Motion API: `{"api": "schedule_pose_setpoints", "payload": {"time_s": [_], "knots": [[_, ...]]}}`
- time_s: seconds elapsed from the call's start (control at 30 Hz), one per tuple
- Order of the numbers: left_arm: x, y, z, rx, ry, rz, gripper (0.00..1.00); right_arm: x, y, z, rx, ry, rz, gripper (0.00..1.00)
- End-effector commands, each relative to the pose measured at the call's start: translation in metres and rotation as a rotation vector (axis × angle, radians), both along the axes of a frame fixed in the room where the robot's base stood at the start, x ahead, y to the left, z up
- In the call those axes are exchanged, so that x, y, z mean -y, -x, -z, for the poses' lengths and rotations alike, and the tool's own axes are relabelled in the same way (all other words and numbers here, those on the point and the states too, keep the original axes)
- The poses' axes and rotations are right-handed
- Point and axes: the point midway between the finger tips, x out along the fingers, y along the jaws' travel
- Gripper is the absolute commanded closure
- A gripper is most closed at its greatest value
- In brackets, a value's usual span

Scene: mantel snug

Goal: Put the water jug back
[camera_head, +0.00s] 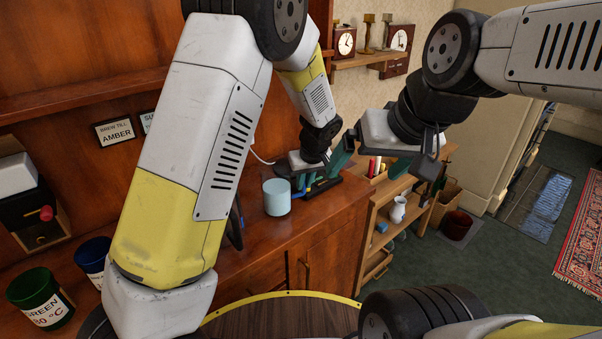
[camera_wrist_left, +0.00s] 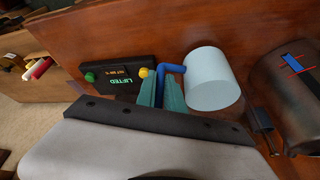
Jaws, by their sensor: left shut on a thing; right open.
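The water jug (camera_head: 277,197) is a pale blue cylinder with a blue handle, over the wooden counter's right part in the head view. It also shows in the left wrist view (camera_wrist_left: 213,80), right of my fingers. My left gripper (camera_head: 311,181) is shut on the jug's blue handle (camera_wrist_left: 172,70). A black unit (camera_wrist_left: 116,80) beside the handle has a green knob, a yellow knob and a display reading "LIFTED". Whether the jug touches the counter is unclear. My right gripper (camera_head: 372,162) is open and empty, in front of the shelf unit.
A dark vessel (camera_wrist_left: 290,90) stands near the jug. Green (camera_head: 40,298) and blue (camera_head: 92,257) canisters stand at left. A low shelf unit with a white pitcher (camera_head: 397,210) is at right.

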Motion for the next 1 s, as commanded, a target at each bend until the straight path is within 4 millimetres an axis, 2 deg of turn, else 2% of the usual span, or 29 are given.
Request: {"api": "schedule_pose_setpoints", "payload": {"time_s": [0.4,0.43,0.5,0.53,0.83,1.0], "knots": [[0.000,-0.001,0.006,0.002,0.001,0.002,1.00,0.000,0.000,0.000,0.000,0.000,0.000,0.03],[0.000,0.000,0.007,0.001,0.001,0.000,0.82,0.000,0.000,0.000,0.000,0.000,0.000,0.03],[0.000,0.000,0.006,0.000,0.001,0.000,0.68,0.000,0.000,0.000,0.000,0.000,0.000,0.03],[0.000,0.000,0.006,0.000,0.001,0.000,0.66,0.000,0.000,0.000,0.000,0.000,0.000,0.03],[0.000,0.000,0.005,0.001,0.001,-0.001,0.66,0.000,0.000,0.000,0.000,0.000,0.000,0.03],[0.003,0.004,-0.010,0.004,0.004,0.002,0.66,0.000,0.000,0.000,0.000,0.000,0.000,0.03]]}}
